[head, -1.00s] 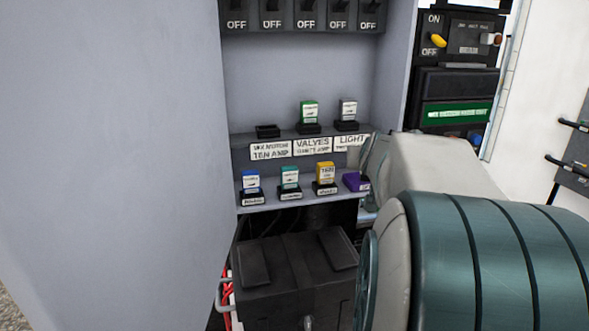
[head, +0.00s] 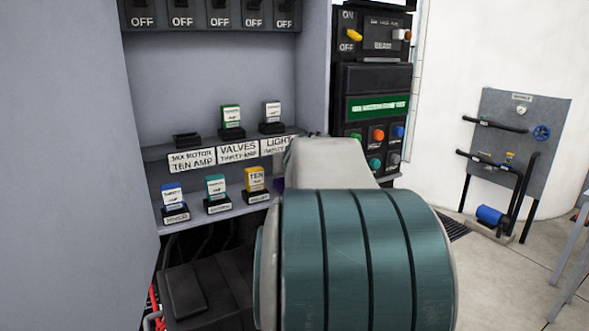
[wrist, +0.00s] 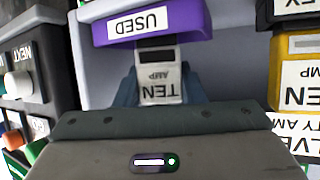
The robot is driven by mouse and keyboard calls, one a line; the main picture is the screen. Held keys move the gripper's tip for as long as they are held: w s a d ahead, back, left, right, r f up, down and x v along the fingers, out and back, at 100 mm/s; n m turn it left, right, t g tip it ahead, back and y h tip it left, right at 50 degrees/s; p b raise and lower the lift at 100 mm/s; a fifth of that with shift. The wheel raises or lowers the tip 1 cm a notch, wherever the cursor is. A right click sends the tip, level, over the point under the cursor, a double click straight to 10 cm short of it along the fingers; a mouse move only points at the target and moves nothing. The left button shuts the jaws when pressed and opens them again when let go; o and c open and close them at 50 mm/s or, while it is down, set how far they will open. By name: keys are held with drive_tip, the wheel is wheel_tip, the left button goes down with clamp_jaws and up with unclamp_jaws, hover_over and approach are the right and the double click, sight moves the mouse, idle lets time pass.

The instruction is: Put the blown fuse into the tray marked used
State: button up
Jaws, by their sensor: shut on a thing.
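In the wrist view, my gripper (wrist: 160,84) is shut on a pale fuse (wrist: 160,94) whose label reads TEN AMP upside down. The purple tray (wrist: 195,27) marked USED is at the top of that view, close to the dark end of the fuse. I cannot tell whether they touch; the fuse does not look lying in the tray. In the head view only a sliver of the purple tray (head: 279,184) shows beside my arm, which hides my gripper and the held fuse.
A yellow ten fuse (head: 256,180), a teal fuse (head: 216,187) and a blue fuse (head: 172,196) stand on the lower shelf. Above, the MIX MOTOR holder (head: 187,139) is empty; a green fuse (head: 231,116) and a grey fuse (head: 272,111) fill the others. A button panel (head: 375,105) stands right.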

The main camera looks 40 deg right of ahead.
drive_tip(key=shift+f, duration=0.15)
drive_tip(key=o, duration=1)
drive_tip(key=shift+r, duration=0.3)
drive_tip(key=v, duration=1.1)
drive_tip(key=s+a+f+n+g+y, duration=0.1)
drive_tip(key=a+f+n+g+y, duration=0.15)
drive_tip(key=a+f, duration=0.65)
drive_tip(key=s+a+f+n+g+y, duration=0.15)
drive_tip(key=a+f+y, duration=0.35)
drive_tip(key=a, duration=0.5)
drive_tip(key=s+a+f+n+g, duration=0.1)
drive_tip(key=s+a+f, duration=0.2)
drive_tip(key=s+a+f+n+g, duration=0.1)
drive_tip(key=s+a+f, duration=0.2)
drive_tip(key=f, duration=0.1)
drive_tip(key=s+a+f+n+g+b, duration=0.1)
drive_tip(key=s+a+f, duration=0.2)
drive_tip(key=s+f, duration=0.1)
drive_tip(key=shift+a, duration=0.2)
drive_tip(key=shift+w, duration=0.1)
